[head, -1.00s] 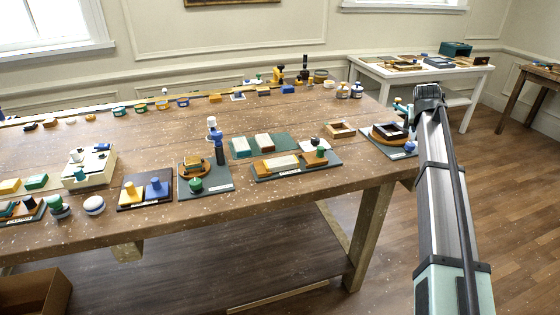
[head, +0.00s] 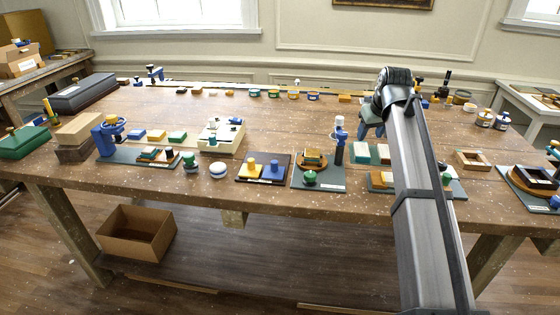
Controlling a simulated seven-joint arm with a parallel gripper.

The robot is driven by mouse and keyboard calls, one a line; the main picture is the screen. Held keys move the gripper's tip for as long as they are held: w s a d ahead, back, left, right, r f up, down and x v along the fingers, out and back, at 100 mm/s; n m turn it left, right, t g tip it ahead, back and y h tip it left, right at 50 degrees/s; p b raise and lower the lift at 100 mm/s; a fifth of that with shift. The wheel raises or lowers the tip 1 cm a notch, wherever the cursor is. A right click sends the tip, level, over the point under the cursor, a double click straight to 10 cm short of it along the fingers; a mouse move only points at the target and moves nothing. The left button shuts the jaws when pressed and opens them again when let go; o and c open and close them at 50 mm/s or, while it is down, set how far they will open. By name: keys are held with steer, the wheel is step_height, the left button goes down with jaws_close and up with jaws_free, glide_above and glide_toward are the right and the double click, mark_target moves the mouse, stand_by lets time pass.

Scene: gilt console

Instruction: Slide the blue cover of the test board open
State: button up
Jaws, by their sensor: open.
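A dark board (head: 239,172) near the front edge of the table carries a yellow block and a blue block (head: 273,168), each with a knob on top. The blue block, on the right half, looks like the blue cover; the board's label is too small to read. The blue block sits flat on the board, and what is under it is hidden. My gripper (head: 370,132) is above the table to the right of and behind this board, apart from it. Its jaws are open and hold nothing visible.

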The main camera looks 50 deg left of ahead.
mark_target(275, 162)
steer(key=s+a+r+n+g, duration=0.1)
steer(key=s+a+n+g, duration=0.15)
steer(key=s+a, duration=0.6)
steer(key=s+a+r+n+g, duration=0.1)
steer(key=s+a+n, duration=0.2)
steer(key=s, duration=1.1)
steer(key=shift+m, duration=0.25)
steer(key=x, duration=1.3)
steer(key=shift+w+a+f, duration=0.15)
steer(key=shift+w+a, duration=0.05)
steer(key=shift+a, duration=0.1)
steer(key=shift+c, duration=0.5)
jaws_close()
